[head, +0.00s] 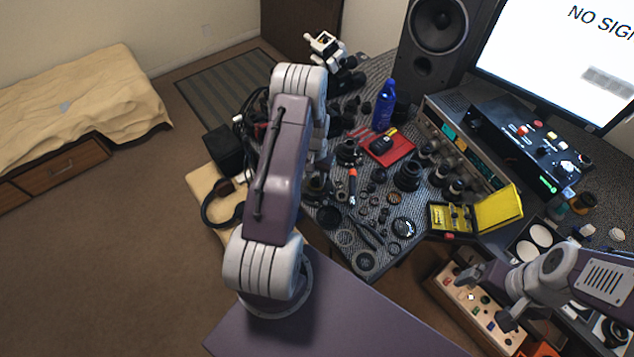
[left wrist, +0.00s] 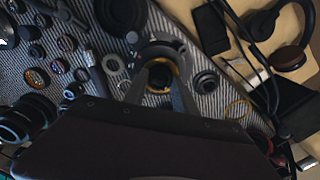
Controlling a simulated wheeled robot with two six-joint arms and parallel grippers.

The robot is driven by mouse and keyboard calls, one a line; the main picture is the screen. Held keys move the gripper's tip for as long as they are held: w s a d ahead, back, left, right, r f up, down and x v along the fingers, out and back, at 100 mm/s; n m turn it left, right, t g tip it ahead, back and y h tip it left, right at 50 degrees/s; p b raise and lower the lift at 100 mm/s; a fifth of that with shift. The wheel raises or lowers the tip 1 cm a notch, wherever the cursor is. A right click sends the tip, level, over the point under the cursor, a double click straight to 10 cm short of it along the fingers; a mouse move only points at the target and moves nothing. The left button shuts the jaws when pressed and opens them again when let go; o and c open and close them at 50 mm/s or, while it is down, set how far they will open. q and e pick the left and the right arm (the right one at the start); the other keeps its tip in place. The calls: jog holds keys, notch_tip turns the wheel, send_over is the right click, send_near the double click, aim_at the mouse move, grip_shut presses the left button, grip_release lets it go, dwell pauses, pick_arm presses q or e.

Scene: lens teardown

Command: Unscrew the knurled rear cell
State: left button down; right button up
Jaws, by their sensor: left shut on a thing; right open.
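In the left wrist view, my left gripper (left wrist: 160,88) has its two fingers on either side of a dark round piece with a brass-coloured ring (left wrist: 158,66), seemingly the rear cell. It is shut on this piece. A dark curved holder or barrel (left wrist: 174,45) shows just behind it; the knurling is too small to make out. In the head view, my left gripper (head: 318,180) points down at the left side of the mat, and my arm partly hides the spot. My right gripper (head: 488,296) is open and empty above a wooden box of small coloured parts at lower right.
The striped mat (head: 345,258) is crowded with lens rings and barrels. A red tray (head: 388,148), blue bottle (head: 384,106) and yellow case (head: 452,219) stand to the right. Headphones (head: 208,211) lie at the left. The purple surface (head: 330,320) in front is clear.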

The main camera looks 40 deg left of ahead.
aim_at(316, 180)
pick_arm(q)
jog(key=n, duration=0.2)
jog(key=shift+n, duration=0.3)
jog(key=shift+r+p, duration=0.8)
jog(key=shift+r, duration=0.25)
jog(key=shift+r, duration=0.1)
notch_tip(316, 180, up, 4)
jog(key=p, duration=0.3)
